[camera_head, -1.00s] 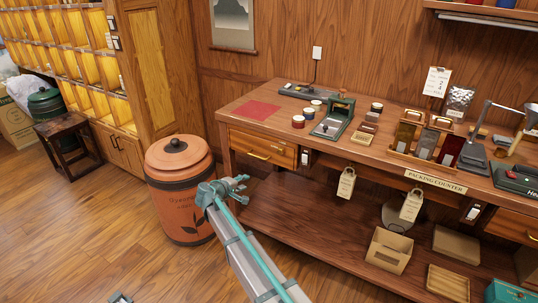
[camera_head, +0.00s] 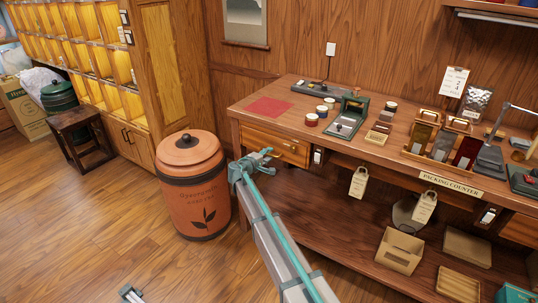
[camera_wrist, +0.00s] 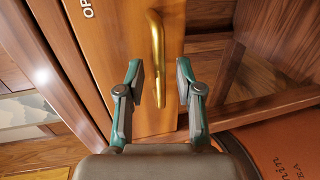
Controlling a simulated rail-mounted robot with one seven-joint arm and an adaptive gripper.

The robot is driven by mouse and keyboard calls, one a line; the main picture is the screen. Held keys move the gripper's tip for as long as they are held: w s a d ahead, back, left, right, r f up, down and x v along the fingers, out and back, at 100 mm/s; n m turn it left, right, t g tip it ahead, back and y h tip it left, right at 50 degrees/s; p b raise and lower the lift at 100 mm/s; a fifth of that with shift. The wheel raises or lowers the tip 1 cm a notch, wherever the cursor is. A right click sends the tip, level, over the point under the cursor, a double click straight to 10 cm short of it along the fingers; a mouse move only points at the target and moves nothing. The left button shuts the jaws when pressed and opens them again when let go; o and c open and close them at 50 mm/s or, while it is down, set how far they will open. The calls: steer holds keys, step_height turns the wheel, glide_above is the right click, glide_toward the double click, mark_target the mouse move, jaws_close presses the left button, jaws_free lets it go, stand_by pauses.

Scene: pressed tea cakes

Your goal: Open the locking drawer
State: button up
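A wooden drawer (camera_head: 289,149) with a brass handle is set under the left end of the packing counter; it looks shut. My gripper (camera_head: 262,158) is in front of its left part in the head view. In the wrist view the drawer front (camera_wrist: 110,45) fills the middle, with part of a white label at the upper left. The brass handle (camera_wrist: 156,55) runs between my two open fingers (camera_wrist: 159,72). I cannot tell how deep the handle sits between them; neither finger clearly touches it. A small dark fitting with a white face (camera_head: 318,156) is right of the drawer.
An orange tea canister (camera_head: 190,190) stands on the floor just left of my gripper. The counter top (camera_head: 240,103) holds tins, a small press and a red mat. A lower shelf (camera_head: 300,225) with boxes lies beneath. Another drawer (camera_head: 519,229) is at the far right.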

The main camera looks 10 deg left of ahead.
steer(key=shift+w+d+f, duration=0.1)
steer(key=shift+w+d, duration=0.2)
steer(key=shift+w, duration=0.25)
jaws_close()
